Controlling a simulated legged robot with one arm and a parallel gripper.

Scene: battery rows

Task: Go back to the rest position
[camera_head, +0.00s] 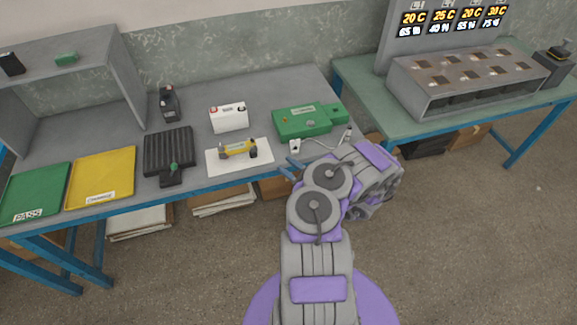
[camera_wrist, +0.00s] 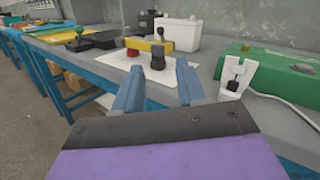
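My gripper (camera_head: 291,168) is at the front edge of the grey workbench (camera_head: 205,165), right of the white mat (camera_head: 262,149). Its two blue fingers also show in the wrist view (camera_wrist: 160,72), spread apart with nothing held between them. On the mat is a yellow device (camera_head: 238,150) with dark ends. It appears beyond the fingertips in the wrist view (camera_wrist: 150,46), apart from them. My arm is stretched forward, folded at its purple and grey joints.
A white battery (camera_head: 229,119), black ribbed tray (camera_head: 168,148), yellow tray (camera_head: 103,174) and green PASS tray (camera_head: 36,188) stand leftward. Open floor (camera_head: 470,240) lies front right.

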